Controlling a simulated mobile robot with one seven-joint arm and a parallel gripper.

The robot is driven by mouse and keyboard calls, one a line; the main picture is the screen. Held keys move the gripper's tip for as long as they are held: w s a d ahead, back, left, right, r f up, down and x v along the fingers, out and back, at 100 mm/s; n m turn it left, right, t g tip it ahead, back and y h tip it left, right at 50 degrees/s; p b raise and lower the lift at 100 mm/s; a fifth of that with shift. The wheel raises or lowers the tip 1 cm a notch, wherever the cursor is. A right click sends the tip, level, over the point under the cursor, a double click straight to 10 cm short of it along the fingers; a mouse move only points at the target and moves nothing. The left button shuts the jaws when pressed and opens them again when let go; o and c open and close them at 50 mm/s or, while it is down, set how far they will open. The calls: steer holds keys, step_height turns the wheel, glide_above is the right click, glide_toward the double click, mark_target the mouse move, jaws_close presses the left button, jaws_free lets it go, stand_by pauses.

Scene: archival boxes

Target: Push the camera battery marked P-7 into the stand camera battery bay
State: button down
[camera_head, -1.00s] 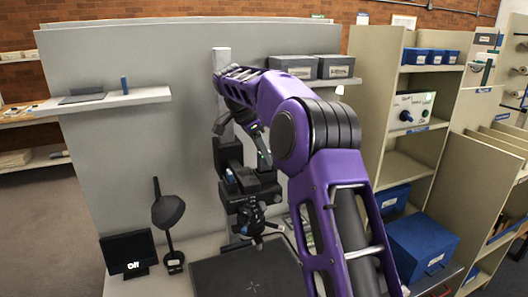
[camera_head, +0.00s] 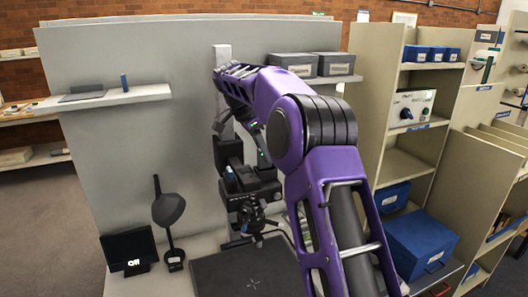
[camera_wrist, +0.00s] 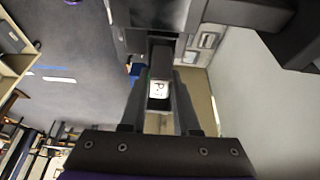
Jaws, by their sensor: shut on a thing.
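The dark camera battery (camera_wrist: 160,66) with a white label is between the two fingers of my gripper (camera_wrist: 160,100) in the wrist view. The label shows a P and a mark too small to read surely. The battery's far end points at the dark body of the stand camera (camera_wrist: 150,14) and overlaps it in the picture. I cannot tell how deep it sits in the bay, as the bay opening is hidden. In the head view the stand camera (camera_head: 247,188) is on its column, and my arm hides the battery and most of my gripper.
A dark mat (camera_head: 235,277) lies under the camera. A small screen reading "Off" (camera_head: 128,250) and a black lamp (camera_head: 168,210) stand at left. Grey boxes (camera_head: 293,65) sit on the wall shelf. A shelf unit with blue boxes (camera_head: 420,243) stands at right.

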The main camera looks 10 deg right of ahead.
mark_target(264, 167)
steer(key=shift+f+b, duration=0.7)
steer(key=shift+f, duration=0.65)
stand_by(0.9)
steer(key=c, duration=0.6)
jaws_free()
steer(key=shift+s+f, duration=0.1)
steer(key=shift+f, duration=0.05)
steer(key=shift+r+p, duration=0.8)
steer(key=shift+r, duration=2.45)
